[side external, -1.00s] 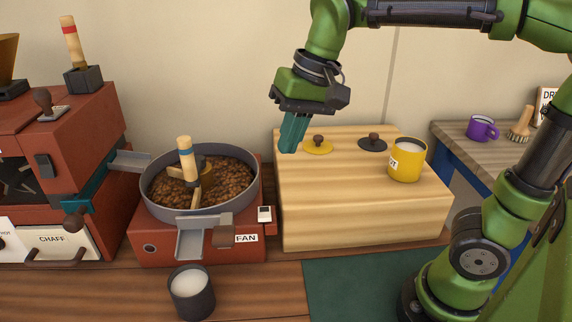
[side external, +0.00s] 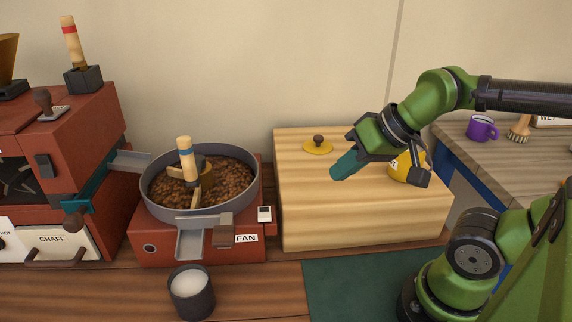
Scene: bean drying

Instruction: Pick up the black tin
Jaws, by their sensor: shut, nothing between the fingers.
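The black tin (side external: 191,295) stands upright and open-topped on the wooden table, in front of the bean cooler's chute. Something pale shows inside it. My gripper (side external: 342,170) is shut and empty. It hangs above the light wooden block, tilted down to the left, well to the right of the tin and higher than it. The black lid on the block is hidden behind my gripper.
The red cooling unit (side external: 205,240) with its pan (side external: 150,200) of brown beans stands behind the tin. The wooden block (side external: 350,220) holds a yellow lid (side external: 318,146) and a partly hidden yellow tin (side external: 400,170). A green mat (side external: 350,290) lies right of the tin.

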